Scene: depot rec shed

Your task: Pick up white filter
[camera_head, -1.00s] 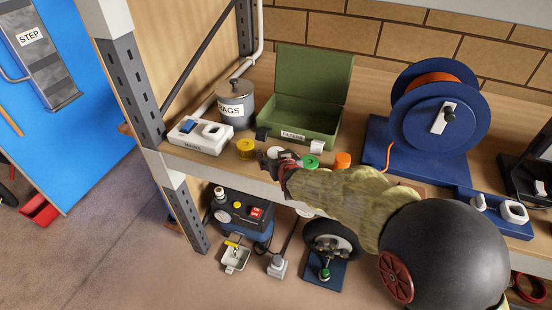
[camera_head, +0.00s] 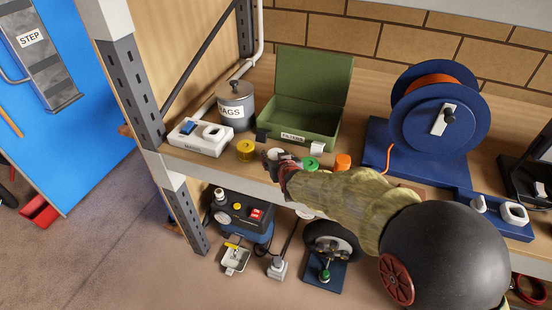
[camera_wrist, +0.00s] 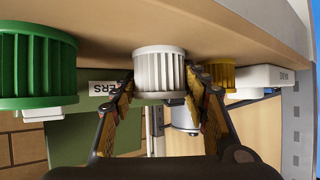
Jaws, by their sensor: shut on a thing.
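The white filter (camera_wrist: 160,72) is a ribbed cylinder between the two fingers of my gripper (camera_wrist: 160,92) in the wrist view. The fingers press on its sides, and it appears at or very near the shelf surface. In the head view the white filter (camera_head: 275,153) shows partly beside my gripper (camera_head: 277,163), at the front edge of the shelf. A yellow filter (camera_head: 245,150) stands to its left, and a green filter (camera_head: 310,164) and an orange filter (camera_head: 342,161) stand to its right.
An open green box (camera_head: 325,128) labelled FILTERS stands behind the filters. A grey canister (camera_head: 236,103) marked RAGS and a white tray (camera_head: 187,142) are at the left. A blue hose reel (camera_head: 412,115) stands at the right. A shelf post (camera_head: 133,80) rises at the left.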

